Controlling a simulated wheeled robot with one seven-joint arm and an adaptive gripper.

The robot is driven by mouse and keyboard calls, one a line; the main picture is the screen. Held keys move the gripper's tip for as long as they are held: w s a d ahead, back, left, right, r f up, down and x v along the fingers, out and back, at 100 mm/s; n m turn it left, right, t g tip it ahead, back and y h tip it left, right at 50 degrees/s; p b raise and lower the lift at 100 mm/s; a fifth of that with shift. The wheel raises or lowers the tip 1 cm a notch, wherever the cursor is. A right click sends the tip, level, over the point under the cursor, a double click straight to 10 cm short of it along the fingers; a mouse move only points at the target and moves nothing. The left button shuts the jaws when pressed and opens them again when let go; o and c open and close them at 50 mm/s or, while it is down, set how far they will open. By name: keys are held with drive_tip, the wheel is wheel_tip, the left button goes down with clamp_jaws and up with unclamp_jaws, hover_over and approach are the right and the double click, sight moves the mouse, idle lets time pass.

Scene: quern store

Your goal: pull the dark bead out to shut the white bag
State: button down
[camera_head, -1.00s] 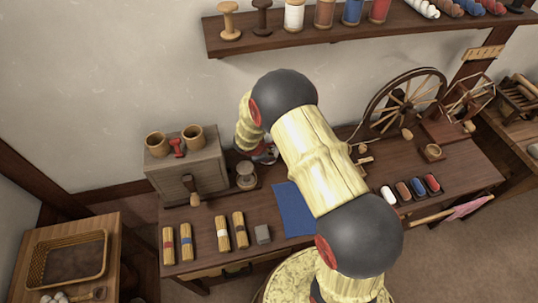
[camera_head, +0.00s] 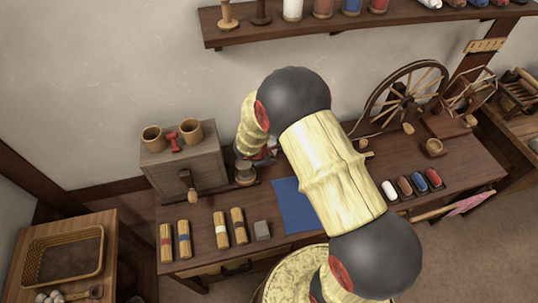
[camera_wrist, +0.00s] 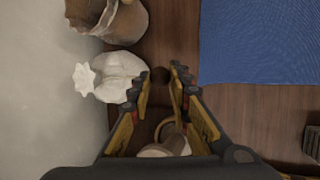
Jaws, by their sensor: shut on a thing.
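In the wrist view the white bag (camera_wrist: 118,76) lies on the brown table, its gathered, frilled neck toward the left. My gripper (camera_wrist: 163,84) is just right of it, the left finger close against or over its right side; I cannot tell if they touch. The dark bead (camera_wrist: 178,70) shows as a small dark shape at the fingertips, nearer the right one. The fingers are shut on it, though a gap shows between them in this view. The cord is not clear. In the head view my arm mostly hides the gripper and bag.
A blue cloth (camera_wrist: 260,42) lies right of my gripper. A brown sack (camera_wrist: 112,18) stands above the white bag in the wrist view. A round wooden vessel (camera_wrist: 168,138) sits between my finger bases. A grey chest (camera_head: 184,165) and a spinning wheel (camera_head: 405,95) flank my arm.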

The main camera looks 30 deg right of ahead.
drive_tip(key=shift+s+a, duration=0.1)
drive_tip(key=shift+s, duration=0.35)
drive_tip(key=c, duration=1.6)
unclamp_jaws()
drive_tip(key=shift+c, duration=0.2)
drive_tip(key=v, duration=1.2)
